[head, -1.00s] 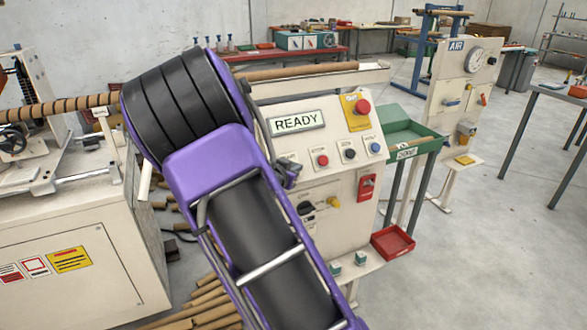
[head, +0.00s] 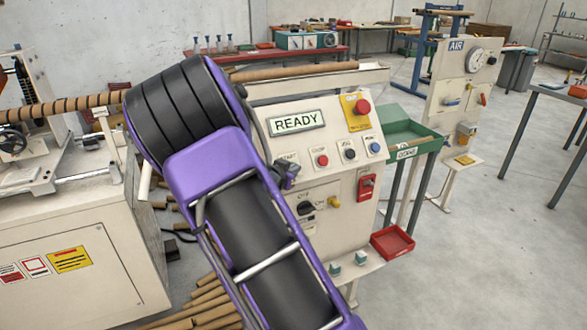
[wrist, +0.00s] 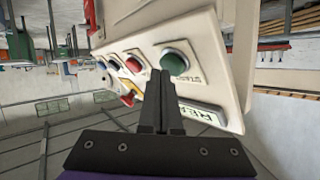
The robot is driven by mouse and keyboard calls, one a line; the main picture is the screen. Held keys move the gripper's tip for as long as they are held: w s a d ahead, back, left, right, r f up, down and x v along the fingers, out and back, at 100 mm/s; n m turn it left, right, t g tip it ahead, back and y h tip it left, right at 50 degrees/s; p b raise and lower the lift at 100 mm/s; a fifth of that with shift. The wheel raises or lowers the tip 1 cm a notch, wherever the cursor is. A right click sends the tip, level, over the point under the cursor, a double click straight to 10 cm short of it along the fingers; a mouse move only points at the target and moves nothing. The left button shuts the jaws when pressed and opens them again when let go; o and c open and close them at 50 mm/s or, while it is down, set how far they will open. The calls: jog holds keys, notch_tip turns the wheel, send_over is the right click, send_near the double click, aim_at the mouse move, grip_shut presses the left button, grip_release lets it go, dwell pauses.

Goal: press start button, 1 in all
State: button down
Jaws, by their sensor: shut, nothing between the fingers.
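The start button is green and round, and shows in the wrist view (wrist: 174,62) beside its START label on the cream control panel (wrist: 215,65). My gripper (wrist: 161,74) is shut and empty. Its fingertips appear just beside the button's edge; I cannot tell whether they touch the panel or what gap is left. In the head view my gripper (head: 288,172) is at the panel's left side, just under the START label, and hides the green button. The panel's display (head: 296,122) reads READY.
To the right of the start button are a red button (head: 322,160), a black button (head: 349,154) and a blue button (head: 375,147). A red emergency stop (head: 362,107) sits above them. A red key-like switch (head: 367,187) and a black knob (head: 306,208) are lower.

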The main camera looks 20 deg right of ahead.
jog(key=shift+w+f, duration=0.2)
dwell(0.3)
jog(key=shift+s+r, duration=0.1)
jog(key=shift+s+r+p, duration=0.4)
jog(key=shift+s+r, duration=0.05)
jog(key=shift+s, duration=0.1)
jog(key=shift+s+d+r+p, duration=0.1)
jog(key=shift+s+r+p, duration=0.45)
jog(key=shift+s+r, duration=0.35)
jog(key=shift+s+r+p, duration=0.55)
jog(key=shift+s+r, duration=0.15)
jog(key=shift+s, duration=0.35)
